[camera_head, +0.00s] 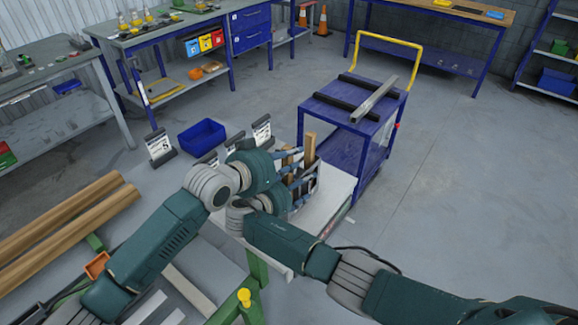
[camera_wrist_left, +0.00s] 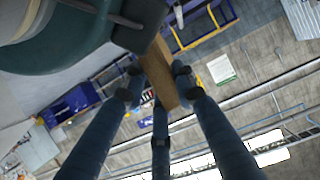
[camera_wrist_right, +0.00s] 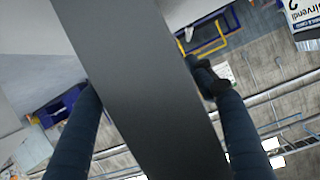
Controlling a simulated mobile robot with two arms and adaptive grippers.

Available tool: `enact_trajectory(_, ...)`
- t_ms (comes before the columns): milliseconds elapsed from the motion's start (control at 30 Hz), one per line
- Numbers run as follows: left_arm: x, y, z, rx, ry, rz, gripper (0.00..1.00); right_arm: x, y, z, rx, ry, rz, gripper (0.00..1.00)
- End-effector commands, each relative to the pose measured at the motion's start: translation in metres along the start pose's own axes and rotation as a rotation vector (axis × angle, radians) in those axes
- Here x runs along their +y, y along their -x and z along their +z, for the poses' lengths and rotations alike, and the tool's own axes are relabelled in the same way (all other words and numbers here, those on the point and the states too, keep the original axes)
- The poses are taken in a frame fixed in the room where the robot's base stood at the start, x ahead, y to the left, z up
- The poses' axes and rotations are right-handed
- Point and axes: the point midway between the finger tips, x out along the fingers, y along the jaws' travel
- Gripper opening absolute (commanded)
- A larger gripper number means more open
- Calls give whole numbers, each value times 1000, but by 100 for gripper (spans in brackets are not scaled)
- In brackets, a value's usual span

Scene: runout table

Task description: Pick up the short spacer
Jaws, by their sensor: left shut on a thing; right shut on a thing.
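My left gripper (camera_head: 291,158) and right gripper (camera_head: 302,186) are close together above the pale surface at the centre of the head view. A short upright wooden piece (camera_head: 309,148) stands up among their fingers. In the left wrist view, the left fingers close on a brown wooden piece (camera_wrist_left: 165,78). In the right wrist view, a broad, flat grey piece (camera_wrist_right: 135,80) lies between the right fingers and hides much of the view. I cannot tell which held piece is the short spacer. The fingertips partly hide each other in the head view.
A blue cart (camera_head: 345,112) with a yellow handle stands just beyond the grippers, carrying a grey bar (camera_head: 374,99) and dark strips. Long wooden beams (camera_head: 65,225) lie at left. A blue bin (camera_head: 201,136) and sign cards are nearby. Floor at right is clear.

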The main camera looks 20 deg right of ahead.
Motion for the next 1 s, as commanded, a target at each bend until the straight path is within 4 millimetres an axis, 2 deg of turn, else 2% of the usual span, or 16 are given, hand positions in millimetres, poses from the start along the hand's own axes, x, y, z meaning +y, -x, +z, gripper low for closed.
enact_trajectory(33, 0, 5, -14, 7, -3, 0, 0, 0, 0, 0, -1, 0, 0, 24)
enact_trajectory(300, 0, 34, -82, 7, -3, 0, 0, 0, 0, 0, -1, 0, 0, 24)
enact_trajectory(500, 0, 50, -123, 4, -2, 0, 0, 0, 0, 1, -1, 0, 0, 24)
enact_trajectory(700, 0, 59, -143, 2, 0, 0, 0, 0, 0, 1, -1, 0, 0, 24)
enact_trajectory(1000, 0, 61, -147, 1, 1, 0, 0, 0, 0, 0, -1, 0, 0, 24)
